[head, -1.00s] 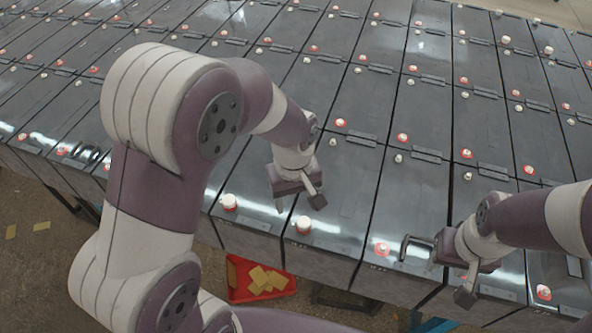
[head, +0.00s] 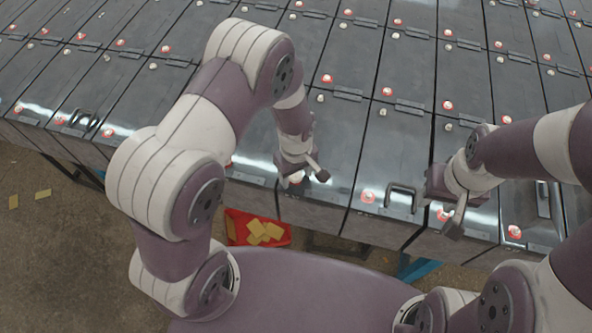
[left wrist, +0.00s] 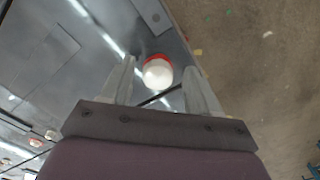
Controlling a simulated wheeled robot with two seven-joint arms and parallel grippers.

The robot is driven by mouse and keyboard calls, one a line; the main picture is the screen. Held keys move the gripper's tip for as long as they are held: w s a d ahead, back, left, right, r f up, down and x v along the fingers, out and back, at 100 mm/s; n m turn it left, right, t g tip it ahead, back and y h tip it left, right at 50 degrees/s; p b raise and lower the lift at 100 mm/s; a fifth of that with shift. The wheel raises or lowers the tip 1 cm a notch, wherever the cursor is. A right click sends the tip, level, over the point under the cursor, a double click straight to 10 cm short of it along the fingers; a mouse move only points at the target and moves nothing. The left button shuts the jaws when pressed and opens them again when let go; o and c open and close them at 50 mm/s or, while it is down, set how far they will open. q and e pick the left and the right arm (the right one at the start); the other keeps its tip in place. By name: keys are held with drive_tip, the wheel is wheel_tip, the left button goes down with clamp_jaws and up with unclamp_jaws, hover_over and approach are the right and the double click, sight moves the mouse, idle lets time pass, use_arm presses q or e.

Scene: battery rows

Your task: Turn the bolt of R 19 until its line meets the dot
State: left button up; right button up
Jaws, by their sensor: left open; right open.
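A white-capped bolt with a red base (head: 296,178) stands near the front edge of a battery row. In the left wrist view the same cap (left wrist: 158,73) shows between my left gripper's open fingertips (left wrist: 159,66), with a gap on each side. In the head view my left gripper (head: 305,174) is just over it and partly hides it; I cannot tell whether the fingers reach down around it. No R 19 label, line or dot can be made out. My right gripper (head: 445,212) is open and empty over the front edge, further right.
Rows of dark batteries with small red and white terminals fill the back. A black handle (head: 403,190) stands up between my grippers; another handle (head: 84,119) is at far left. A red tray (head: 235,236) with yellow cards sits below the front edge. Open floor lies at left.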

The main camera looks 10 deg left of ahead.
use_arm(q)
drive_tip(key=shift+w+a+f, duration=0.1)
drive_tip(key=shift+w, duration=0.05)
drive_tip(key=c, duration=1)
drive_tip(key=shift+c, duration=0.2)
drive_tip(key=shift+m, duration=0.3)
drive_tip(key=m, duration=0.4)
drive_tip(key=shift+m, duration=0.4)
drive_tip(key=m, duration=0.6)
drive_tip(key=shift+w+a+b, duration=0.1)
drive_tip(key=shift+b, duration=0.3)
drive_tip(key=m, duration=0.6)
drive_tip(key=shift+m, duration=0.4)
drive_tip(key=m, duration=0.5)
drive_tip(key=shift+w+m, duration=0.1)
drive_tip(key=shift+m, duration=0.2)
